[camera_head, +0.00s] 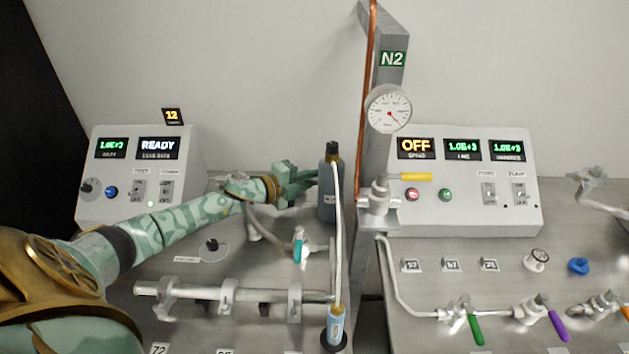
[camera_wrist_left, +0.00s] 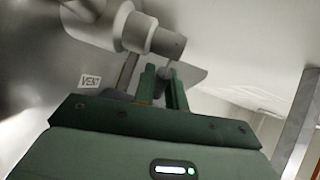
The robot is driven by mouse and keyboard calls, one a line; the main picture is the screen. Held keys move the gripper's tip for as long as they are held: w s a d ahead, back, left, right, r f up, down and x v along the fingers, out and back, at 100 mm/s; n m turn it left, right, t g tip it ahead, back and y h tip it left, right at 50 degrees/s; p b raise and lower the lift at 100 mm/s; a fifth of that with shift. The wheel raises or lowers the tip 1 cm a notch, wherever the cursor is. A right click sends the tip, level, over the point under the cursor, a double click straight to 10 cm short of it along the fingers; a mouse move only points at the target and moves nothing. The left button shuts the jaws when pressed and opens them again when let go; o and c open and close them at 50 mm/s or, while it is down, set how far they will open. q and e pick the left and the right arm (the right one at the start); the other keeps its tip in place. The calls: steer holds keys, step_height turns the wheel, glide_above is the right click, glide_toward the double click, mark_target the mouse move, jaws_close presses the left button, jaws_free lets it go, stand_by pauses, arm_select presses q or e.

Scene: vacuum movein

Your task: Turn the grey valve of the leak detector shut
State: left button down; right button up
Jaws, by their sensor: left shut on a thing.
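The leak detector (camera_head: 135,180) is the white console at the left, with a READY display. My left gripper (camera_head: 305,173) reaches right of it, beside a dark grey bottle. In the left wrist view my left gripper (camera_wrist_left: 161,78) has its two green fingers on either side of a small grey handle on the grey valve (camera_wrist_left: 135,32), and it is shut on that handle. A VENT label (camera_wrist_left: 90,81) is on the panel to its left. In the head view the arm and gripper hide the valve. My right gripper is not in view.
The dark grey bottle (camera_head: 327,205) and the N2 post (camera_head: 385,75) stand close to the right of the gripper. A teal-handled valve (camera_head: 299,248) and a horizontal pipe (camera_head: 205,292) lie in front. The second console (camera_head: 470,205) is at the right.

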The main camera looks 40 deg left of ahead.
arm_select(q)
steer(key=shift+s+f+m+g+h+b, duration=0.15)
steer(key=shift+s+m+g+h+b, duration=0.1)
steer(key=shift+m+g+h+b, duration=0.25)
steer(key=c, duration=1.4)
jaws_free()
steer(key=shift+h, duration=0.3)
steer(key=shift+c, duration=0.2)
